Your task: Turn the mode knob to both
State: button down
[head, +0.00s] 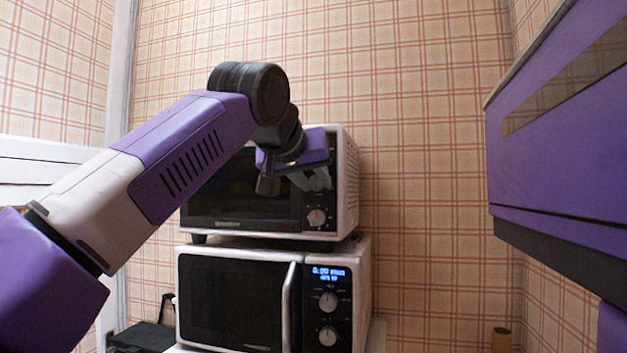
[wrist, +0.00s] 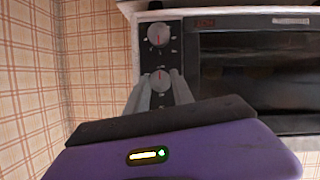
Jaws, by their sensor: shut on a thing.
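A toaster oven with a dark door (head: 240,187) stands on top of a white microwave. My gripper (head: 316,181) is at the right control panel of this oven, its fingers on either side of a knob (wrist: 160,80) and shut on it. That knob is mostly hidden in the head view. The wrist view appears upside down, with the fingers (wrist: 161,88) around the knob. A free round knob (head: 316,217) sits below it on the panel; it also shows in the wrist view (wrist: 158,35) with a red pointer line. The panel labels are too small to read.
The white microwave (head: 300,262) below has a lit blue display, a vertical handle and two knobs. A purple cabinet (head: 560,130) juts in at the right. A brown cylinder (head: 502,340) stands low at the right. Plaid wall is close behind the ovens.

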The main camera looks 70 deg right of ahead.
jog(key=c, duration=1.1)
grip_release()
jog(key=shift+f, duration=0.1)
jog(key=v, duration=0.7)
jog(key=shift+a, duration=0.35)
